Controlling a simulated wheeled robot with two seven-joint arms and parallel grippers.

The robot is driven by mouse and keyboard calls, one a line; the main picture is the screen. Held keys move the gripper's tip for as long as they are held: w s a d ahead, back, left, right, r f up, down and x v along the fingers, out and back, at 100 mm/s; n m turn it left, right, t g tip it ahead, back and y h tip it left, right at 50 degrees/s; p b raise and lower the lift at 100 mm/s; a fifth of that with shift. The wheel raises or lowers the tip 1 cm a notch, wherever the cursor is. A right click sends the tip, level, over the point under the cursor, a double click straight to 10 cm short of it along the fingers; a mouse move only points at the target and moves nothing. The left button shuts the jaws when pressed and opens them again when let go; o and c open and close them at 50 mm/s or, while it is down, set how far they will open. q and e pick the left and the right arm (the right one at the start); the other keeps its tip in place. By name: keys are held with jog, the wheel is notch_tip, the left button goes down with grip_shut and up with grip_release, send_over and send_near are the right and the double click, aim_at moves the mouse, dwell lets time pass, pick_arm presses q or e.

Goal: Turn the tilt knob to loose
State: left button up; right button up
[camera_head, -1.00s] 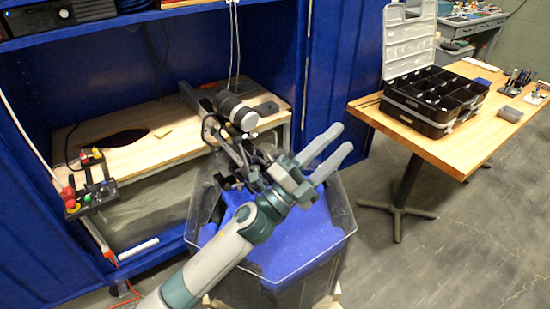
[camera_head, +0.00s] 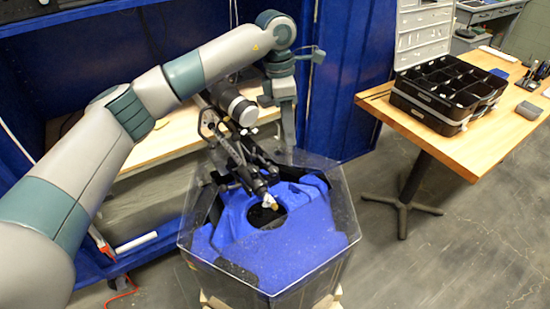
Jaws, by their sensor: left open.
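A black thruster unit (camera_head: 235,106) with a round light-rimmed end hangs on a bracket at the back of the clear-walled tank (camera_head: 348,215). Its dark rods (camera_head: 240,165) slope down to a small pale tip over the blue surface. I cannot pick out the tilt knob for certain among the small parts there. My left arm comes in from the left and bends down at the wrist. My left gripper (camera_head: 287,125) points down just right of the thruster unit, open, with nothing seen between its fingers. I cannot tell whether it touches the unit. My right gripper is out of view.
Blue filling (camera_head: 310,232) with a dark round opening lies in the tank. A wooden bench (camera_head: 155,150) in a blue cabinet stands behind. At the right, a wooden table (camera_head: 445,145) carries an open black compartment case (camera_head: 440,115).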

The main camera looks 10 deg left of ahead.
pick_arm(q)
notch_tip(320, 180, up, 2)
jog(key=y, duration=0.2)
send_over(273, 169)
jog(key=shift+r, duration=0.15)
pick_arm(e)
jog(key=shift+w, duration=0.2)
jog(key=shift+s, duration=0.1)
pick_arm(q)
notch_tip(273, 169, down, 11)
jog(key=p, duration=0.3)
jog(key=shift+s, duration=0.1)
notch_tip(273, 169, down, 5)
jog(key=shift+p, duration=0.95)
jog(key=shift+f, duration=0.75)
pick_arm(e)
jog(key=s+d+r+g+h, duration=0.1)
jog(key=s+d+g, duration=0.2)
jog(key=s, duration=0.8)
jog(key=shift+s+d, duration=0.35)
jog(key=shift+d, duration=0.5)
